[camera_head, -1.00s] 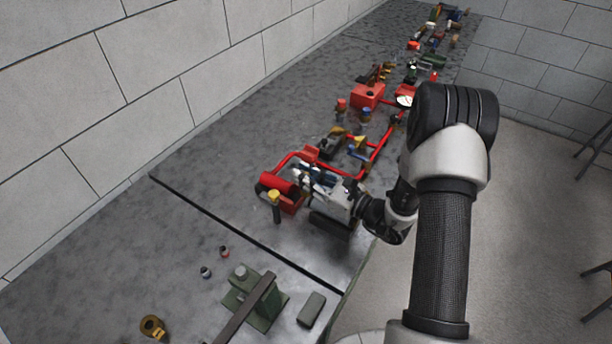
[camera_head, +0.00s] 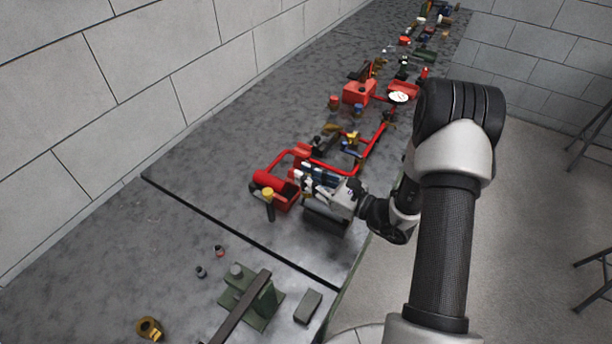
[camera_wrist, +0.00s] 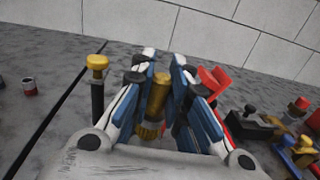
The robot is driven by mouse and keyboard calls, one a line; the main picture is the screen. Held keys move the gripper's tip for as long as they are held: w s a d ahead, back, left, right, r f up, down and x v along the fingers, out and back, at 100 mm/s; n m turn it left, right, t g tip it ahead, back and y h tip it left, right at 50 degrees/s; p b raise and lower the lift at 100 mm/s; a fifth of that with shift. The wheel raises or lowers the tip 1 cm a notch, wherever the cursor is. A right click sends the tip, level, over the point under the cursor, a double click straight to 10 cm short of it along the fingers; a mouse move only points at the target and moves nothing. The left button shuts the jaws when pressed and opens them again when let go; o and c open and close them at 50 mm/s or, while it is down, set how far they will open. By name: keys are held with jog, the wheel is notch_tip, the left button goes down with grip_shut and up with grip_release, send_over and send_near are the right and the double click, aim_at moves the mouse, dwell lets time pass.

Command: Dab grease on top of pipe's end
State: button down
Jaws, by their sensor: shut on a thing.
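My gripper (camera_head: 306,180) is low over the bench, next to a red pipe assembly (camera_head: 320,163). In the wrist view, my gripper (camera_wrist: 163,65) has its blue and white fingers closed around an upright brass-coloured cylinder (camera_wrist: 158,95) with a ribbed lower collar. I cannot tell for sure what this piece is. A dark upright stick with a yellow cap (camera_head: 267,193) stands left of the gripper; it also shows in the wrist view (camera_wrist: 97,62). No grease is clearly visible, and I cannot make out which end is the pipe's end.
A brass ring fitting (camera_head: 150,328) lies at the front. A red box (camera_head: 359,92) and gauge (camera_head: 398,97) stand farther back. The bench (camera_head: 130,240) is mostly clear along the wall.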

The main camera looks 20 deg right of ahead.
jog(key=shift+w+a, duration=0.15)
jog(key=shift+x, duration=1.05)
dwell(0.7)
jog(key=shift+b, duration=0.3)
dwell(2.7)
jog(key=shift+v, duration=1.25)
jog(key=shift+w+a, duration=0.1)
dwell(0.8)
jog(key=shift+x, duration=1.1)
jog(key=shift+r, duration=0.1)
